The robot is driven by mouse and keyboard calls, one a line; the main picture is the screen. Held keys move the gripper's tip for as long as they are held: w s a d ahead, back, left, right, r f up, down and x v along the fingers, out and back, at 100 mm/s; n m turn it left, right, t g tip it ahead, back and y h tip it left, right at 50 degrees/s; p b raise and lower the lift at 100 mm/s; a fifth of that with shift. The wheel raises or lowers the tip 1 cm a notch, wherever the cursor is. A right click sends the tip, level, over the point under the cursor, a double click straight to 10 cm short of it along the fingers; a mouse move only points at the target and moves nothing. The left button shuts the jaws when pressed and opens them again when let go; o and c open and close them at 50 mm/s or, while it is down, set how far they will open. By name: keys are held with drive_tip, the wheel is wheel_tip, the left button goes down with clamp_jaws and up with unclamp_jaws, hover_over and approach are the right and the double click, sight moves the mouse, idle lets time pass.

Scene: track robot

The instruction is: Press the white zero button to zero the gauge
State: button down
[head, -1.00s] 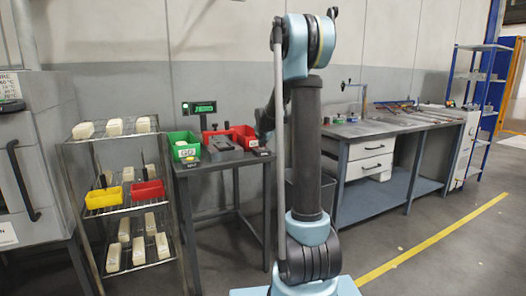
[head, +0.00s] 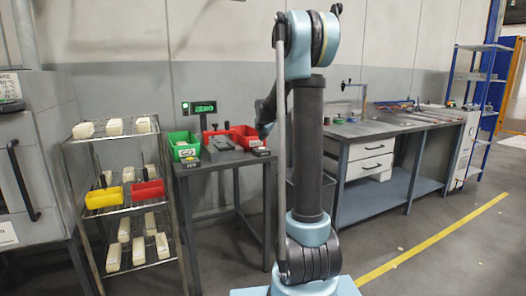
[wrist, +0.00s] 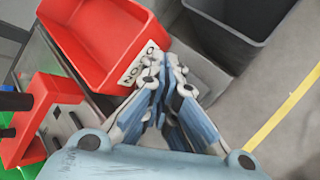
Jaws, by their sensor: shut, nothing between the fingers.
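The gauge display (head: 199,107) stands at the back of the small table, lit green, with text that seems to read ZERO. A grey gauge fixture (head: 222,144) lies on the table between the bins. I cannot make out the white zero button in either view. My gripper (wrist: 172,62) is shut and empty in the wrist view, with its fingertips beside the NO GO label of the red bin (wrist: 98,38). In the head view my gripper (head: 263,132) is small and partly hidden by my arm, above the table's right side.
A green GO bin (head: 184,145) stands at the table's left. A wire rack (head: 128,205) with white blocks and yellow and red trays is left of it. A grey bin (wrist: 232,25) stands beside the table. A workbench (head: 380,130) is at right.

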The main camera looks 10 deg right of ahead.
sight(263, 148)
drive_tip(key=shift+r, duration=1.6)
drive_tip(key=shift+s, duration=0.4)
drive_tip(key=s+f+m+g, duration=0.25)
drive_tip(key=s+m, duration=0.45)
drive_tip(key=s, duration=0.8)
drive_tip(key=s+f+m+g, duration=0.1)
drive_tip(key=s+f+m, duration=0.35)
drive_tip(key=s, duration=1.05)
drive_tip(key=s+f+m+g, duration=0.1)
drive_tip(key=s+f+m, duration=0.3)
drive_tip(key=s, duration=0.4)
drive_tip(key=s+f+m+g, duration=0.1)
drive_tip(key=s+f+m, duration=0.3)
drive_tip(key=s, duration=0.5)
drive_tip(key=s+f+m+g+y, duration=0.1)
drive_tip(key=s+f+m, duration=0.3)
drive_tip(key=s+m, duration=0.2)
drive_tip(key=shift+s+f, duration=0.2)
drive_tip(key=shift+s, duration=1)
drive_tip(key=shift+g, duration=0.25)
